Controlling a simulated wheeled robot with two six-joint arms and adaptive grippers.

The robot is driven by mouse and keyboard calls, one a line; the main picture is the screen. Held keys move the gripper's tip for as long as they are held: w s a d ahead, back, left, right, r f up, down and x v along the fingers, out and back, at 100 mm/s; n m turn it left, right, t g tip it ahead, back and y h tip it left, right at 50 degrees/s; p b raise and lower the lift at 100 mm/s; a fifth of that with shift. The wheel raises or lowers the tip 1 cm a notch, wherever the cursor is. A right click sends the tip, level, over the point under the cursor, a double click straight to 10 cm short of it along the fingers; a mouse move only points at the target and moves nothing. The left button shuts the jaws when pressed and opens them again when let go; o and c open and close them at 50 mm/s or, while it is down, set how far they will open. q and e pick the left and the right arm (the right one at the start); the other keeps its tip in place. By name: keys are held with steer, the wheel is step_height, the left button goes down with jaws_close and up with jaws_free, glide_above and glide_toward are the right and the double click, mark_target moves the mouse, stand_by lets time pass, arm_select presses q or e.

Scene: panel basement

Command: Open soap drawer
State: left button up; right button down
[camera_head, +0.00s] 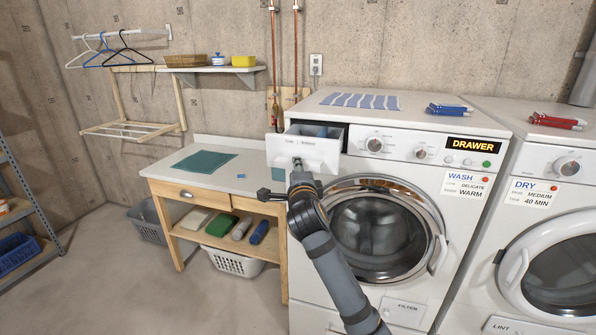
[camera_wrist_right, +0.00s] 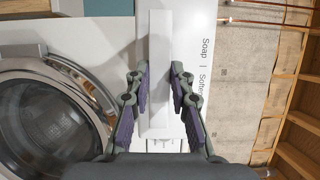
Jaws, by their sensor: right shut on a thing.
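The white soap drawer (camera_head: 318,155) sticks out from the upper left of the washer (camera_head: 440,175). Its top is open and compartments show inside. My right gripper (camera_head: 298,166) is at the drawer's front. In the right wrist view my right gripper (camera_wrist_right: 160,72) has its purple-padded fingers on either side of the drawer's white handle bar (camera_wrist_right: 160,45) and is shut on it. The drawer front beside the bar bears the word "Soap". My left gripper is not in view.
The washer's round door (camera_head: 380,230) is closed, below and right of the drawer. A wooden workbench (camera_head: 163,189) with a teal cloth (camera_head: 203,161) stands left of the washer. The dryer (camera_head: 560,215) stands at the right. Floor is clear at the front left.

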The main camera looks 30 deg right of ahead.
steer(key=shift+d+f, duration=0.1)
steer(key=shift+f, duration=0.15)
steer(key=c, duration=1.4)
jaws_free()
steer(key=shift+w, duration=0.1)
steer(key=shift+o, duration=0.9)
steer(key=shift+w+d, duration=0.1)
steer(key=v, duration=1.2)
